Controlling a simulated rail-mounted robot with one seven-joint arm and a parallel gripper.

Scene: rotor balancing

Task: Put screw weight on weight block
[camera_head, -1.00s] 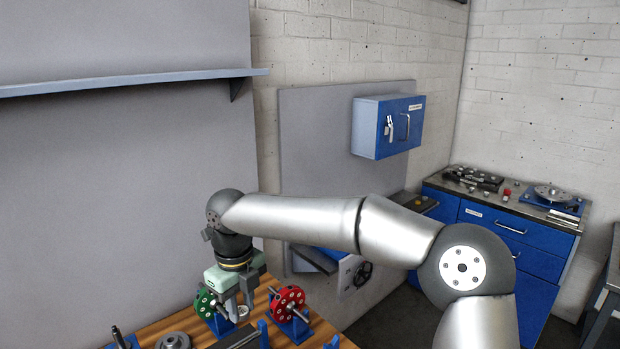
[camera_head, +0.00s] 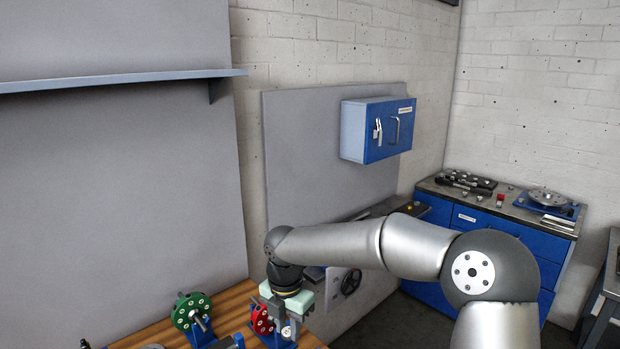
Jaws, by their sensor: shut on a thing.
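My gripper (camera_head: 285,325) is low over the wooden bench, in front of the red rotor (camera_head: 262,320). It is shut on a small silver round piece (camera_head: 287,332), which looks like the screw weight. The fingertips and the piece are small in view, and I cannot tell whether they touch the rotor. A dark block with several silver knobs (camera_head: 465,181), possibly the weight block, lies on the far blue cabinet, well away from my gripper.
A green rotor (camera_head: 192,311) stands on the wooden bench (camera_head: 150,337), left of my gripper. A blue wall box (camera_head: 377,130) hangs behind. A grey disc on a blue base (camera_head: 549,197) sits on the blue cabinet (camera_head: 500,226). A long shelf (camera_head: 110,83) juts out at upper left.

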